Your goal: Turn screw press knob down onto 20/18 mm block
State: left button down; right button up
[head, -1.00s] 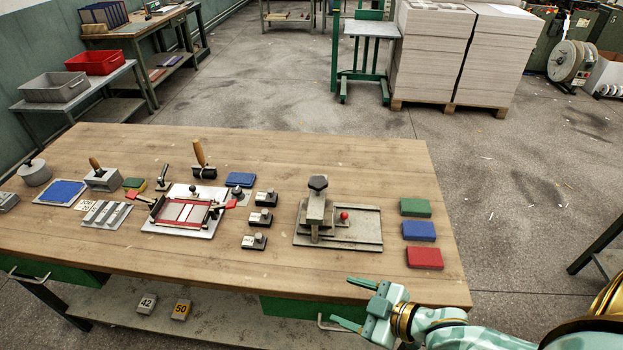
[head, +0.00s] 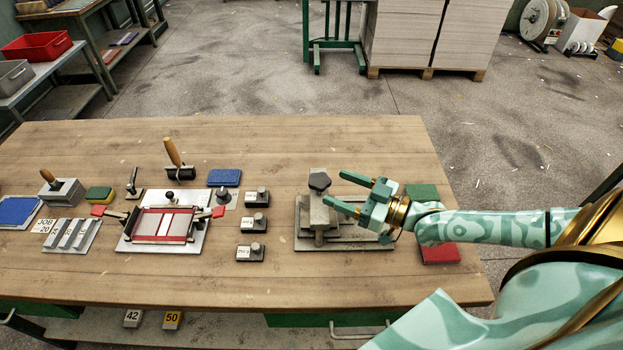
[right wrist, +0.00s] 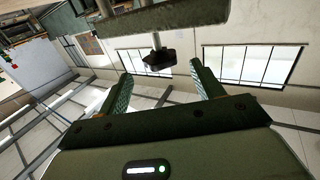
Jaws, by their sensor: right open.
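The screw press (head: 312,222) stands on its grey base plate at the right part of the bench. Its dark lobed knob (head: 319,181) sits on top of the column. My right gripper (head: 334,188) is open, its fingers pointing left toward the knob, with the tips just right of it. In the right wrist view the knob (right wrist: 160,60) appears upside down, beyond the fingertips and between them, with nothing gripped. My gripper and arm hide part of the press base. I cannot make out a block marked 20/18 mm. My left gripper is not in view.
Three small dark blocks with knobs, one of them here (head: 254,222), stand left of the press. A green pad (head: 422,192) and a red pad (head: 440,254) lie right of it, partly behind my arm. A red-framed jig (head: 165,224) is further left. The bench front is clear.

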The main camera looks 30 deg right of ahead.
aim_at(310, 177)
jog(key=b+x, duration=0.1)
jog(key=x, duration=0.6)
jog(key=shift+w+a, duration=0.1)
jog(key=shift+a, duration=0.05)
jog(key=shift+c, duration=0.3)
jog(key=shift+r, duration=0.1)
jog(key=c, duration=0.9)
